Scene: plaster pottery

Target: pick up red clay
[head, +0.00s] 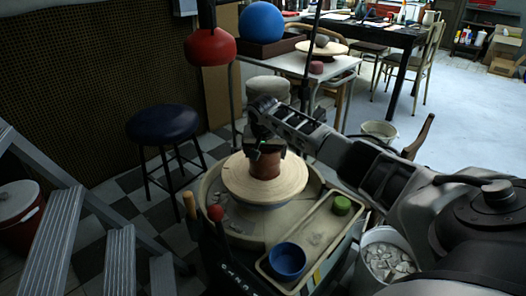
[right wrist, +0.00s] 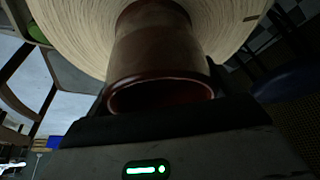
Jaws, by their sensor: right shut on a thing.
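A reddish-brown clay piece (head: 264,166), shaped like a short cylinder, stands upright on the round pale wheel head (head: 238,186). In the right wrist view the clay (right wrist: 152,50) shows a dark, hollow-looking opening at its near end, with the wheel head (right wrist: 75,25) behind it. My right gripper (head: 265,148) reaches in from the right and is shut on the clay's upper part. In the wrist view the dark fingers lie on both sides of it. My left gripper is in neither view.
A tray beside the wheel holds a blue bowl (head: 287,260) and a green lump (head: 341,205). A bucket of pale scraps (head: 388,258) stands at the right. A dark stool (head: 163,126) and grey steps (head: 100,262) are at left.

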